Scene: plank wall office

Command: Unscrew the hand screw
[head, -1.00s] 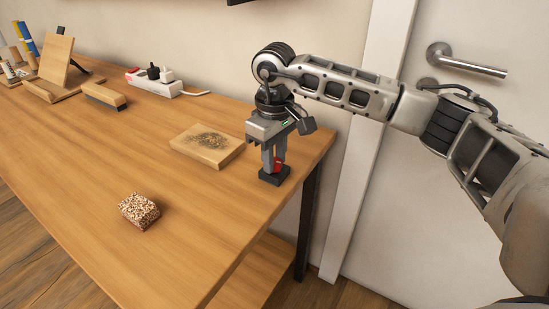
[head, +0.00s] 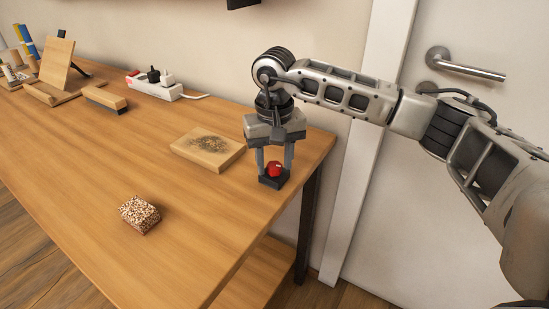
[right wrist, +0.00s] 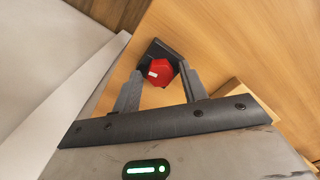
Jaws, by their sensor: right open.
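The hand screw has a red knob (head: 274,170) on a dark square base (head: 272,182), standing on the table near its right end. In the right wrist view the red knob (right wrist: 158,72) sits on the dark base (right wrist: 152,50), with a small white mark on the knob. My right gripper (head: 274,166) points down over the screw. Its fingers are spread, one on each side of the knob, with visible gaps. The right wrist view shows the open fingers (right wrist: 158,84) beside the knob. My left gripper is not in view.
A wooden block with a dark speckled patch (head: 208,149) lies left of the screw. A speckled brown block (head: 140,214) is nearer the front. A brush (head: 104,99), a power strip (head: 154,86) and a wooden stand (head: 57,65) are further back. A door stands right of the table.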

